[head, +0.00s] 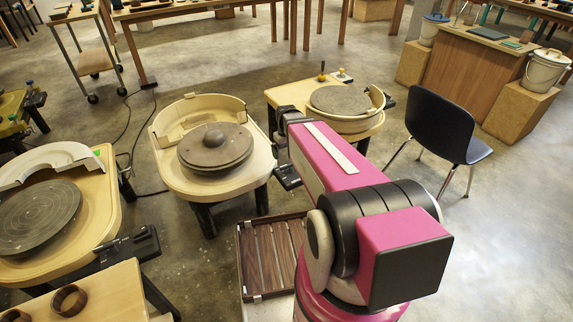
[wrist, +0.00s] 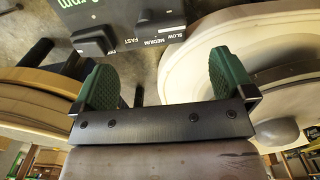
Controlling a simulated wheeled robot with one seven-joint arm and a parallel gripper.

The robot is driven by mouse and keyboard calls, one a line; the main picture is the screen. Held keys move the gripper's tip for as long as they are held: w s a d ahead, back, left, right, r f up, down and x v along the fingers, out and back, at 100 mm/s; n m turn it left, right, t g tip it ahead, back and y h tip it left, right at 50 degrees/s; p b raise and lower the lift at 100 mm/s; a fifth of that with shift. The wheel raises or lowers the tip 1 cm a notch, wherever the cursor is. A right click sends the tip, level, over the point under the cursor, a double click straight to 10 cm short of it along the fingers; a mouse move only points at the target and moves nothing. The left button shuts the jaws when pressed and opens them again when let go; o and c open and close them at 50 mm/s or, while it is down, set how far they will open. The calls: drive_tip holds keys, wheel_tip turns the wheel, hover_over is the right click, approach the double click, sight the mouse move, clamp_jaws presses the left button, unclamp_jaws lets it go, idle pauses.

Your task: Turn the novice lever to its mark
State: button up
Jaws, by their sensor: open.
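In the wrist view a dark control panel (wrist: 125,22) carries white SLOW, MEDIUM and FAST lettering and part of a green "rpm" readout. A black lever or block (wrist: 95,41) sits beside the word FAST, and a smaller black knob (wrist: 146,18) is near the top edge. No "novice" label is readable, so I cannot tell whose lever this is. My gripper (wrist: 165,77) is open and empty, its green-padded fingers apart, below the panel in the picture and not touching the lever. In the head view my arm hides most of the gripper.
The middle wheel (head: 215,147) has a domed lump on it. The right wheel (head: 340,100) and left wheel (head: 38,217) look bare. A slatted rack (head: 270,258) stands beside my arm, and a black chair (head: 443,128) at right.

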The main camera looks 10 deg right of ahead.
sight(287, 165)
drive_tip(key=shift+f, duration=3.95)
drive_tip(key=c, duration=0.9)
